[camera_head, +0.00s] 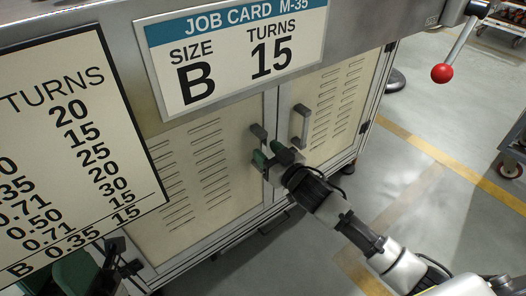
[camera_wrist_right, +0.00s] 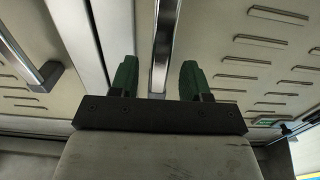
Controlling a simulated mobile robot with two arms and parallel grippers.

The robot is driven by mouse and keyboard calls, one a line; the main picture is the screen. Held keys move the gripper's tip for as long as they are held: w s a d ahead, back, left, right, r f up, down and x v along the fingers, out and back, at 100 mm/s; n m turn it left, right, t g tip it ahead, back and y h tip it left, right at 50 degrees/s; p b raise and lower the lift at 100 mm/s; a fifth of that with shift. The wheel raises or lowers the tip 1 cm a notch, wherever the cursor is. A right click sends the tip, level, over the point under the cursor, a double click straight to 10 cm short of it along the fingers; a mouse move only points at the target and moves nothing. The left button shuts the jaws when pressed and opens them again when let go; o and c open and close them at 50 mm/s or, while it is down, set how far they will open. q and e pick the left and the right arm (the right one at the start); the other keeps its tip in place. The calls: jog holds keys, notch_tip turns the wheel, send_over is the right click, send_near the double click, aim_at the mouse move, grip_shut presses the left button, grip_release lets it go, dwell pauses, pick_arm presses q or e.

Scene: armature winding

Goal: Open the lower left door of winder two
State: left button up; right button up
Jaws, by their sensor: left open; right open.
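Winder two's lower cabinet shows two cream louvred doors in the head view, the left door (camera_head: 200,170) and the right door (camera_head: 327,100). Both look shut. The left door's bar handle (camera_head: 258,132) is near its right edge, and the right door has its own handle (camera_head: 300,124). My right gripper (camera_head: 270,156) is open at the left door's handle. In the right wrist view, a shiny handle bar (camera_wrist_right: 166,40) lies between its green fingertips (camera_wrist_right: 158,80), with gaps on both sides. My left gripper (camera_head: 118,246) is at the lower left, mostly hidden behind a sign; its fingertips are unclear.
A job card (camera_head: 235,50) and a turns chart (camera_head: 70,150) hang above the doors. A red-knobbed lever (camera_head: 442,73) sticks out at the upper right. A wheeled cart (camera_head: 512,160) stands at the right edge. The grey floor between is mostly clear.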

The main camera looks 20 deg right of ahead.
jog(key=shift+x, duration=1.1)
grip_shut()
